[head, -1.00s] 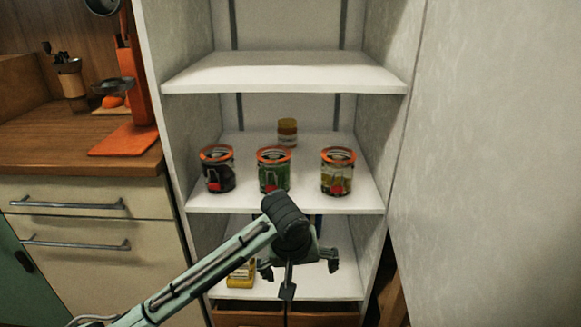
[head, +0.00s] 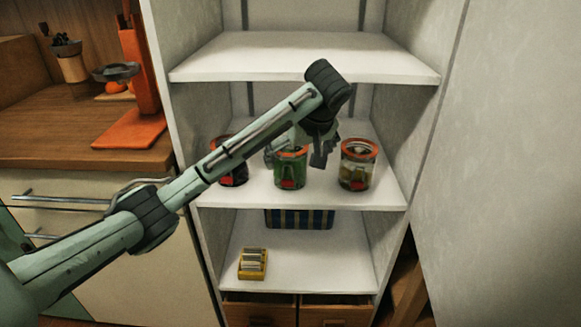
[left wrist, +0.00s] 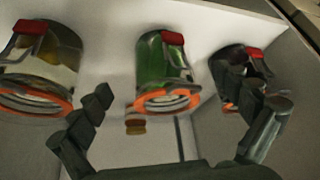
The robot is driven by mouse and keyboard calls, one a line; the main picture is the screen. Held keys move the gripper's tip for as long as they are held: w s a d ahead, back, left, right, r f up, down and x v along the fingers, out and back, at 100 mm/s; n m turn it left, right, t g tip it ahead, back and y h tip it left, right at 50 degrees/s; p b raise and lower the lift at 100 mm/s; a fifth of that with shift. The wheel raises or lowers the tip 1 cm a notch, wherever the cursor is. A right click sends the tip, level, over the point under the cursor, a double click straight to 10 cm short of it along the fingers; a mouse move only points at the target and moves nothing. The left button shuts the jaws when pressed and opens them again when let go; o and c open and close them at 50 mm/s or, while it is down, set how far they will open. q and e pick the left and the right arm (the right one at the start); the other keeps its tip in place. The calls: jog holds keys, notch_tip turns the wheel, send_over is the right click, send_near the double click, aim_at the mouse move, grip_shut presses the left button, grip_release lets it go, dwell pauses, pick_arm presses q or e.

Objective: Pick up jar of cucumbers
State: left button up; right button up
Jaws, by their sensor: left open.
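The jar with green contents (head: 291,173), which looks like the cucumbers, stands upright on the middle shelf between two other jars. It has an orange-rimmed lid and a red tag. My left gripper (head: 294,150) is open and empty, above and in front of this jar, partly covering its top in the head view. In the left wrist view, where things appear upside down, the green jar (left wrist: 165,62) shows beyond the open fingers (left wrist: 191,100), between them. I cannot tell whether the fingers touch it. My right gripper is not in view.
A dark jar (head: 234,178) stands left, partly behind my arm, and a pale yellowish jar (head: 358,168) right. The upper shelf (head: 300,57) is empty and close above. A yellow box (head: 253,264) lies below.

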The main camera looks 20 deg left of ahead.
pick_arm(q)
jog(key=shift+w+a, duration=0.5)
jog(key=shift+w, duration=0.05)
jog(key=shift+w+a, duration=0.3)
jog(key=shift+w, duration=0.1)
jog(key=x, duration=0.4)
jog(key=shift+w+a+p, duration=0.25)
jog(key=shift+w+p, duration=0.05)
jog(key=shift+w+a+f, duration=0.1)
jog(key=shift+w+f, duration=0.15)
jog(key=shift+f, duration=0.2)
jog(key=c, duration=1.8)
jog(key=shift+r, duration=0.15)
jog(key=shift+c, duration=0.7)
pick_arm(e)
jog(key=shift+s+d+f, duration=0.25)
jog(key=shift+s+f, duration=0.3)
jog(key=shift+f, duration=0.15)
